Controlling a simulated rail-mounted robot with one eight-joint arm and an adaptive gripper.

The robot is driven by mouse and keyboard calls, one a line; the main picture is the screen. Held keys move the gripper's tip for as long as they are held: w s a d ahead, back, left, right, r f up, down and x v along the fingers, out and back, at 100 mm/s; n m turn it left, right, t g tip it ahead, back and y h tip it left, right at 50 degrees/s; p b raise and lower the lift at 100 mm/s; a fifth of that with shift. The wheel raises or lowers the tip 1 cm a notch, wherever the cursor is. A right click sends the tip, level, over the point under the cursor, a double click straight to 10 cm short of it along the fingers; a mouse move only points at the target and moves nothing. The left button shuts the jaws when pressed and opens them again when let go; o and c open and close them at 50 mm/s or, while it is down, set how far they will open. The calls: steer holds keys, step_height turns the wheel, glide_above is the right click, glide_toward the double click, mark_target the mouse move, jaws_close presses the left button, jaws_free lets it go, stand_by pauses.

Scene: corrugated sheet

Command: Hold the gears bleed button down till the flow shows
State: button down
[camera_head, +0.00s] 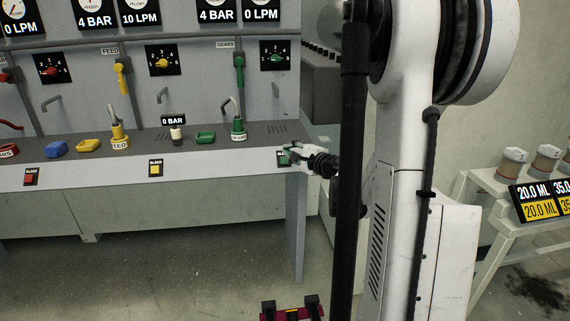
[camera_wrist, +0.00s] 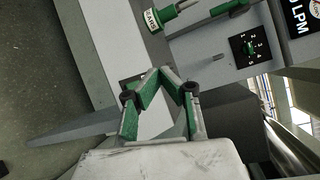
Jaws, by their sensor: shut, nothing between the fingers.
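The gears bleed button's plate (camera_head: 281,160) is on the bench's front face at its right end, mostly hidden by my gripper (camera_head: 290,153). My gripper is shut and empty, its tips at the plate; I cannot tell whether they press the button. In the wrist view, the green-padded fingers (camera_wrist: 164,72) meet in front of the bench edge, with a sliver of the dark plate (camera_wrist: 131,79) beside them. The gears column has a green valve handle (camera_head: 239,62), a green dial (camera_head: 272,57) and a green fitting (camera_head: 238,130). Its displays read 4 BAR (camera_head: 216,15) and 0 LPM (camera_head: 262,15).
Red (camera_head: 30,176) and yellow (camera_head: 155,168) bleed plates sit farther left on the bench front. A yellow feed fitting (camera_head: 119,135), a 0 BAR display (camera_head: 173,120) and a green cap (camera_head: 206,137) are on the bench. A side table (camera_head: 480,190) with jars stands right.

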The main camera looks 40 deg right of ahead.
mark_target(281, 157)
stand_by(0.3)
steer(key=shift+w+d+f+b, duration=0.55)
steer(key=shift+w+f+b, duration=0.15)
steer(key=shift+w+f, duration=0.3)
steer(key=shift+w+d+f+b, duration=0.55)
steer(key=shift+w+f+b, duration=0.2)
steer(key=shift+f, duration=0.3)
steer(key=shift+w+d+f+b, duration=0.55)
steer(key=shift+w+f+b, duration=0.1)
steer(key=shift+w+f, duration=0.35)
steer(key=shift+d+f, duration=0.1)
steer(key=shift+f, duration=0.1)
steer(key=shift+w+d+f+b, duration=0.1)
steer(key=shift+w+f+b, duration=0.05)
steer(key=shift+b, duration=0.15)
steer(key=shift+w+d+f, duration=0.15)
steer(key=shift+w+f, duration=0.05)
steer(key=shift+f, duration=0.1)
stand_by(1.5)
steer(key=shift+s+a+r, duration=0.35)
steer(key=shift+s+r, duration=0.1)
steer(key=shift+r, duration=0.15)
